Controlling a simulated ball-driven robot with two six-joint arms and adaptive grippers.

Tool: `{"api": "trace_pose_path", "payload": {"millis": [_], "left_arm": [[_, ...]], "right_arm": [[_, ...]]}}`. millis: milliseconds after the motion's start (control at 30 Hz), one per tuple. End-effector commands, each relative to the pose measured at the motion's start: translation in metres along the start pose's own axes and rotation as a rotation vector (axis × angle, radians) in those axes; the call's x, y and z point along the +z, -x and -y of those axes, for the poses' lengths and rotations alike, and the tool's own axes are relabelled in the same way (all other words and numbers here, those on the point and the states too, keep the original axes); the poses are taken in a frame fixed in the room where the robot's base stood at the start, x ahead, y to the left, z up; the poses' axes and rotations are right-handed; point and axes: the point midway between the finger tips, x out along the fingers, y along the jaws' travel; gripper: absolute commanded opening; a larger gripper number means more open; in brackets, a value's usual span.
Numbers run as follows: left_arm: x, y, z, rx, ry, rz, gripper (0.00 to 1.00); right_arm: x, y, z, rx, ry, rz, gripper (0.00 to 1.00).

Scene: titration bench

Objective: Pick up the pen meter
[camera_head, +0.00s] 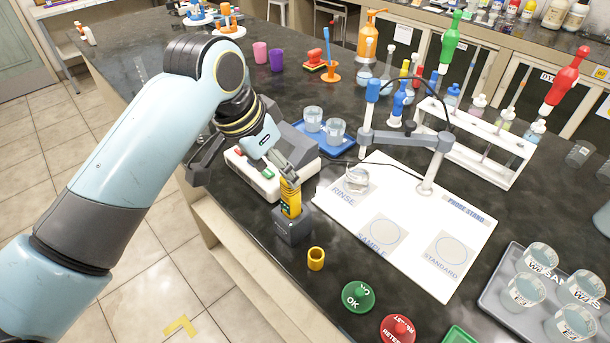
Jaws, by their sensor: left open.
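The yellow pen meter (290,200) stands upright in a dark grey holder (291,228) near the front edge of the bench. My left gripper (284,176) reaches down from the upper left, with its fingers at the top of the pen meter. It is open, and its fingers hide part of the meter's upper end. I cannot tell whether they touch it. My right gripper is not in view.
A small yellow cup-like cap (316,259) stands in front of the holder. A white-and-grey device (253,175) lies behind it, left. The white mat (415,250) with a probe stand (428,180) is right. Green (358,296) and red (398,329) buttons are in front.

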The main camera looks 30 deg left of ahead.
Motion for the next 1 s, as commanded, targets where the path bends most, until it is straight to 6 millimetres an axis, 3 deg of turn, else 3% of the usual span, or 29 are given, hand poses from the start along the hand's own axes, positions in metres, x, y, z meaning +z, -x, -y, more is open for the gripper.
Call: {"api": "trace_pose_path", "payload": {"millis": [67, 267, 533, 800, 1000], "left_arm": [[-0.004, -0.003, 0.001, 0.000, 0.001, -0.002, 0.58], [-0.003, -0.038, 0.000, 0.000, 0.002, -0.002, 0.58], [-0.003, -0.063, -0.001, -0.001, 0.001, -0.002, 0.58], [-0.004, -0.101, -0.003, -0.001, 0.001, -0.004, 0.58], [-0.003, -0.106, -0.003, -0.002, 0.000, -0.004, 0.58]], "right_arm": [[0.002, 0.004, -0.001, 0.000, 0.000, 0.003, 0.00], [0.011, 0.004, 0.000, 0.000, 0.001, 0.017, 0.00], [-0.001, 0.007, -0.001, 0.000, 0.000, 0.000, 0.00], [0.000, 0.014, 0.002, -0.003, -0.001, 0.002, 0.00], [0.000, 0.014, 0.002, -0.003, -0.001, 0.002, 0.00]]}}
